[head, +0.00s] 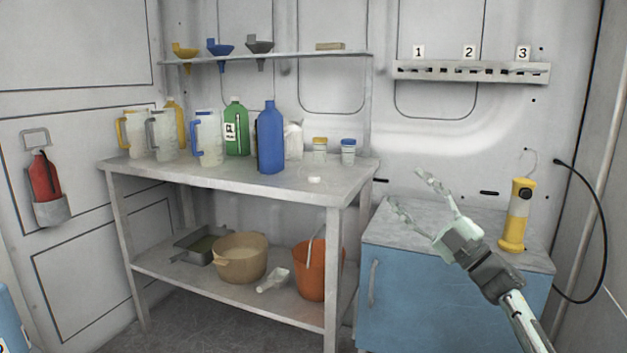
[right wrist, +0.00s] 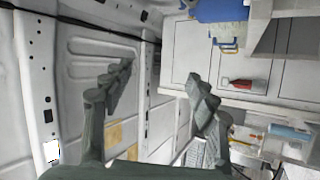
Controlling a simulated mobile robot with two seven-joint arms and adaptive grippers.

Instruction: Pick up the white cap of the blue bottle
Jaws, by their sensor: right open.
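A blue bottle (head: 271,140) stands upright near the front edge of the upper tabletop (head: 240,183). A small white cap (head: 314,180) lies on the tabletop to the right of the bottle, apart from it. My right gripper (head: 408,190) is open and empty over the blue cabinet's left part, to the right of the cap and not touching it. Its two spread fingers also show in the right wrist view (right wrist: 161,78), with nothing between them. I cannot pick out the cap in the right wrist view. My left gripper is not in view.
Jugs (head: 208,138), a green bottle (head: 236,128) and small jars (head: 348,152) stand behind and beside the blue bottle. A yellow lamp (head: 516,215) stands on the blue cabinet (head: 420,300). The tabletop around the cap is clear.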

